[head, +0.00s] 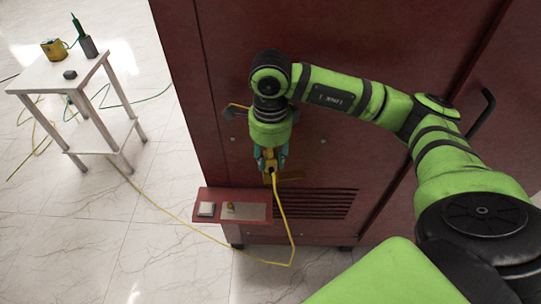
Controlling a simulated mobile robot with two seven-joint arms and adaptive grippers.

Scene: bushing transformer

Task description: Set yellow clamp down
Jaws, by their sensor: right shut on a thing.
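My right gripper (270,165) points down in front of the dark red cabinet and is shut on the yellow clamp (269,180). The clamp is mostly covered by the fingers. A yellow cable (283,222) hangs from it, loops near the floor and runs left toward the white table. A small red shelf (212,219) juts from the cabinet just below the clamp. My left gripper is not in view.
On the shelf are a pale square piece (206,209) and a small yellowish item (231,206). The red cabinet (225,70) has a vent grille (320,204) and a black handle (482,113). A white table (88,80) at left holds several tools. Cables lie on the floor.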

